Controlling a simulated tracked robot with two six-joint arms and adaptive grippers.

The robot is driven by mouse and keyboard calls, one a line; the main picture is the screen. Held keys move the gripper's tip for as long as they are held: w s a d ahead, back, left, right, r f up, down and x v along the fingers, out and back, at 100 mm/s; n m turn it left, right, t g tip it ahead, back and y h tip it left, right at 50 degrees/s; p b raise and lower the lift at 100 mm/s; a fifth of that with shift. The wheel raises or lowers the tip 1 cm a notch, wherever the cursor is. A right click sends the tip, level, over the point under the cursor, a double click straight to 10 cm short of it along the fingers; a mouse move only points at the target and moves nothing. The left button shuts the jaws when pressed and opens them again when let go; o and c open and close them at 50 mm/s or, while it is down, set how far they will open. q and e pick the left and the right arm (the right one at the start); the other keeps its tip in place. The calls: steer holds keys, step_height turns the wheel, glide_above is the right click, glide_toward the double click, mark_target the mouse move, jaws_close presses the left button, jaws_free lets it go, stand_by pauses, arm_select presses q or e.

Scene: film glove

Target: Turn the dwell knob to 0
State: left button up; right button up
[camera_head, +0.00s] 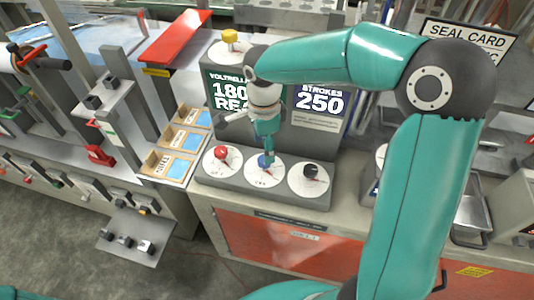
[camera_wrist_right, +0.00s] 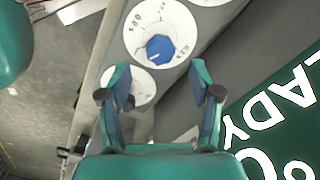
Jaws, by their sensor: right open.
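Three white dials sit in a row on the front of a grey console. They carry a red knob (camera_head: 221,152), a blue knob (camera_head: 263,161) and a black knob (camera_head: 310,170). The labels are too small to tell which is dwell. My right gripper (camera_head: 268,160) points down over the blue knob and partly hides it. In the right wrist view the open fingers (camera_wrist_right: 160,78) stand apart, with the blue knob (camera_wrist_right: 160,48) ahead of the gap; contact cannot be told. A neighbouring dial (camera_wrist_right: 130,86) is partly hidden behind a finger. My left gripper is not in view.
Behind the dials stand dark signs reading 180 and STROKES 250 (camera_head: 319,100). A yellow knob (camera_head: 230,36) tops the console. Wooden trays (camera_head: 170,165) and a red lever (camera_head: 176,37) are to the left. A SEAL CARD sign (camera_head: 468,46) stands at the right.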

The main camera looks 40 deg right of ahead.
steer(key=shift+f, duration=2.5)
steer(key=c, duration=1)
steer(key=shift+d, duration=0.4)
steer(key=shift+c, duration=0.7)
steer(key=shift+a, duration=0.3)
steer(key=shift+w, duration=0.1)
